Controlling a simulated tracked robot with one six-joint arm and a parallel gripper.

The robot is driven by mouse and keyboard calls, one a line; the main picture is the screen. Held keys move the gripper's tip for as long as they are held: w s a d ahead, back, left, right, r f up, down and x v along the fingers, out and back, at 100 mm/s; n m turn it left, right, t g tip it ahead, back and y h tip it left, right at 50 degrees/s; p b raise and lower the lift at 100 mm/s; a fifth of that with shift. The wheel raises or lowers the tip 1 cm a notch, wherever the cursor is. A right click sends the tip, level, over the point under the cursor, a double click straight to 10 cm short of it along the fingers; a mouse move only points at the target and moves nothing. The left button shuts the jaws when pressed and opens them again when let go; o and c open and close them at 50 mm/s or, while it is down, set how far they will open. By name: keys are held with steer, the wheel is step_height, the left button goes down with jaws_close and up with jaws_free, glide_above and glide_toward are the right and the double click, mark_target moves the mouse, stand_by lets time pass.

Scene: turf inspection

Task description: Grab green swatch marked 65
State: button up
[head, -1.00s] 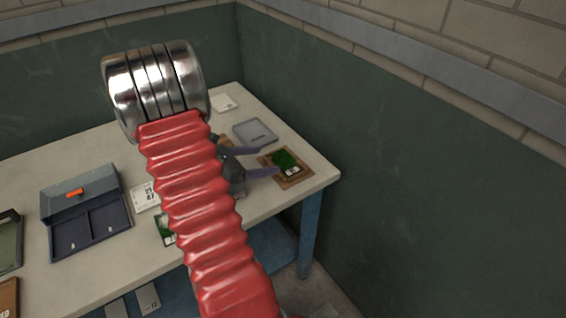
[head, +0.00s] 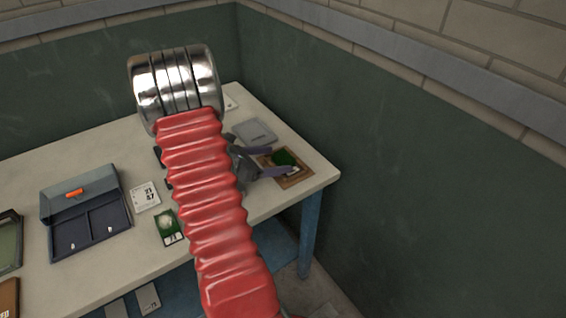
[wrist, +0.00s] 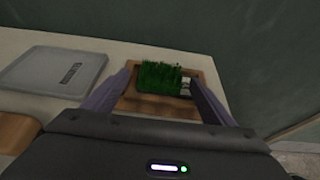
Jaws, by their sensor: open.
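A green turf swatch (head: 284,158) with a pale label strip lies on a brown wooden board (head: 300,178) at the right end of the table. Its label cannot be read. In the wrist view the same swatch (wrist: 158,78) lies between the two purple fingers of my gripper (wrist: 160,88). The fingers are open, with gaps at their sides, and do not appear to touch it. In the head view my gripper (head: 268,162) reaches over the board from the left. Another green swatch (head: 168,226), with a pale patch and a white label too small to read, lies near the table's front edge.
A grey flat tray (head: 255,132) lies behind my gripper, also seen in the wrist view (wrist: 50,72). A dark two-compartment box (head: 84,212) and a white numbered card (head: 145,197) are to the left. A green wall (head: 420,190) stands close on the right.

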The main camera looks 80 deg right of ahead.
steer(key=c, duration=1.1)
steer(key=shift+r, duration=0.1)
step_height(320, 180, up, 10)
stand_by(0.5)
stand_by(0.5)
